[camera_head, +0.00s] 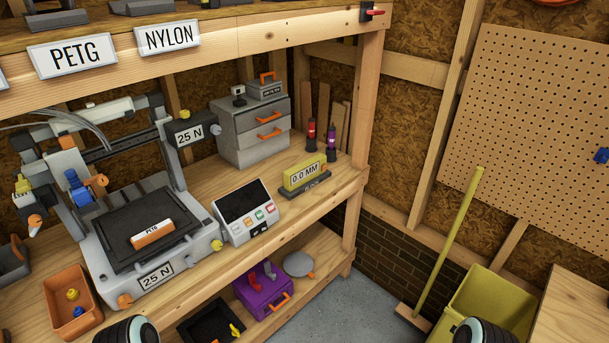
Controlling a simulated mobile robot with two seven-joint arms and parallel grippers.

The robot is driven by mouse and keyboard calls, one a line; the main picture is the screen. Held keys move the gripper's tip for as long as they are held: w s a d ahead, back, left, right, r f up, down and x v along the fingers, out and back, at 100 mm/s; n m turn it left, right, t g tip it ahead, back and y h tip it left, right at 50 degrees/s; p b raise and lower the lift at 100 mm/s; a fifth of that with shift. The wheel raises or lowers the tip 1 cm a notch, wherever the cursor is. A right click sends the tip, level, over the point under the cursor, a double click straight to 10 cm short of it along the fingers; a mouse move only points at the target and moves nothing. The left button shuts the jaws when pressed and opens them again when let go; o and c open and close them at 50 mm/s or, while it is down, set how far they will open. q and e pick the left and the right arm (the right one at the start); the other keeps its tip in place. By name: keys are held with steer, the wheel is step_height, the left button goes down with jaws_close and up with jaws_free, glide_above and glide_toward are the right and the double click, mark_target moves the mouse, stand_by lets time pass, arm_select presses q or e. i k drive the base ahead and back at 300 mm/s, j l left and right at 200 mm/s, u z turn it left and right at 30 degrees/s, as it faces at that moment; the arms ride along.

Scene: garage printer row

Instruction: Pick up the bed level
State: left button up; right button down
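A yellow level-like gauge (303,172) with a "0.0 MM" readout looks like the bed level. It sits in a dark base (306,189) with a small label I cannot read, on the wooden bench towards its right end. It stands right of the white control panel (247,213) and in front of two small bottles (331,143). Nothing touches it from my side. Only rounded dark parts of my arms show at the bottom edge. Neither gripper is in view.
The 3D printer (155,240) holds an orange "PETG" piece (152,234) on its bed. An orange bin (72,300) is at left, grey drawers (253,130) behind. A lower shelf carries a purple box (263,291). A yellow-green bin (490,305) and a broom (450,240) stand right.

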mark_target(295, 176)
steer(key=i, duration=0.65)
steer(key=i+z, duration=0.45)
steer(key=i+j+z, duration=0.15)
steer(key=i+z, duration=0.25)
